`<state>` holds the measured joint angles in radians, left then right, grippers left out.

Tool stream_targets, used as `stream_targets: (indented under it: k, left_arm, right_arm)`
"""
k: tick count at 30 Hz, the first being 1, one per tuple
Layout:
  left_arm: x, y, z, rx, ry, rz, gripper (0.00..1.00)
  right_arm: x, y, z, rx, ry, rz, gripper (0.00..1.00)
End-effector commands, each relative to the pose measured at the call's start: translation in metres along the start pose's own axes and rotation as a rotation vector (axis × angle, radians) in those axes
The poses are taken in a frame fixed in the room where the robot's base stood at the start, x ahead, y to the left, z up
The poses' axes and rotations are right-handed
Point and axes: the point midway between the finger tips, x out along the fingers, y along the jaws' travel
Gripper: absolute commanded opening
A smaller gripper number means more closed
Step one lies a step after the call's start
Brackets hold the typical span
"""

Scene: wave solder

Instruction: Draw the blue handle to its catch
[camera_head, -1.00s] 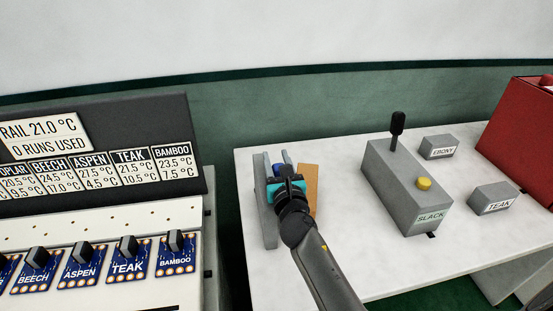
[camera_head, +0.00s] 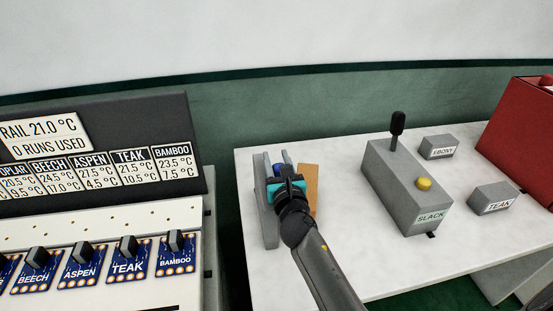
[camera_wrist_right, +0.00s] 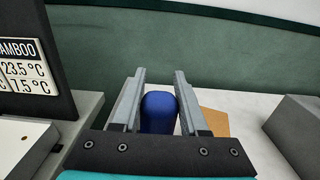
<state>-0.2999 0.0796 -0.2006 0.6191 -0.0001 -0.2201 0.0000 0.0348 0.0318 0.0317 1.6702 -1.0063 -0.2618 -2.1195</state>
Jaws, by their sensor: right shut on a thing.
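The blue handle (camera_wrist_right: 159,113) stands upright between the two fingers of my right gripper (camera_wrist_right: 158,105) in the right wrist view. In the head view a bit of the blue handle (camera_head: 280,168) shows just beyond my right gripper (camera_head: 285,178). The gripper is shut on the handle. A grey upright plate of the handle's fixture (camera_head: 263,200) shows to the left of the gripper. My wrist hides the lower handle and most of the fixture, and I cannot make out the catch. My left gripper is not in view.
A tan board (camera_head: 311,185) lies right of the gripper. A grey box labelled SLACK (camera_head: 405,190), with a black lever (camera_head: 397,124) and yellow button (camera_head: 424,183), stands further right. The knob panel and dark display (camera_head: 180,110) are left.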

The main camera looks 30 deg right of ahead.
Motion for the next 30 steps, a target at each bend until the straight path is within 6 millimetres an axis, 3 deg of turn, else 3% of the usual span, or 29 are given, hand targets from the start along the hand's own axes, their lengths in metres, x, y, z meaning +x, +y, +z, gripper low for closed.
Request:
stream_targets:
  k: [8, 14, 21, 30]
  left_arm:
    - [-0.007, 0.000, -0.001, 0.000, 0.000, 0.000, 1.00]
    - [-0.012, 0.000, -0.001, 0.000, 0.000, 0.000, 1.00]
    - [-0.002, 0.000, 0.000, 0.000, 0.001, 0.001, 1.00]
    - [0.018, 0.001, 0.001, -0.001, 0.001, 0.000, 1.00]
  right_arm:
    - [0.000, -0.034, 0.001, -0.006, 0.002, 0.000, 0.00]
    - [0.000, -0.091, 0.001, -0.010, 0.001, -0.003, 0.00]
    - [0.000, -0.169, -0.001, -0.010, 0.000, -0.004, 0.00]
    - [0.000, -0.238, -0.002, -0.004, -0.001, -0.004, 0.00]
